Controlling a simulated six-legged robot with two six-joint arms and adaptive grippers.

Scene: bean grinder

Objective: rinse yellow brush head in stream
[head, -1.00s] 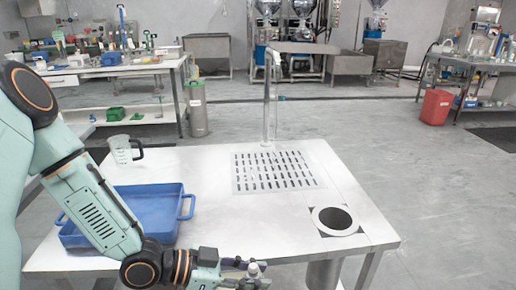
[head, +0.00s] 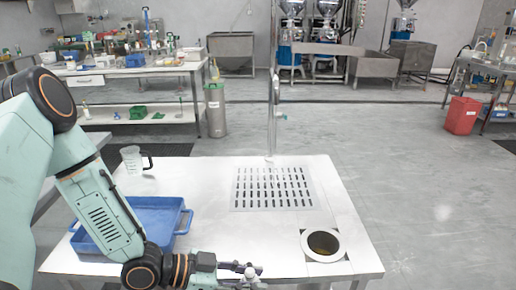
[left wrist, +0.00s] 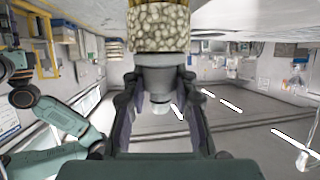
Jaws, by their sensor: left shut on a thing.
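My left gripper (head: 250,272) is low in the head view, by the front edge of the table. In the left wrist view the left gripper (left wrist: 157,88) is shut on the grey neck of the brush. The brush head (left wrist: 158,25) has a pale, knobbly surface and a yellowish band, and is cut off by the top edge. In the head view only a small pale part of the brush shows at the fingers. The tap (head: 273,115) stands upright behind the slotted drain plate (head: 235,204), well apart from the gripper. I cannot tell if water runs. My right gripper is out of view.
A blue tray (head: 182,222) lies at the left of the white table (head: 210,225), partly behind my left arm. A clear jug (head: 132,160) stands behind it. A round metal-rimmed hole (head: 305,245) is at the right front. The tabletop between is clear.

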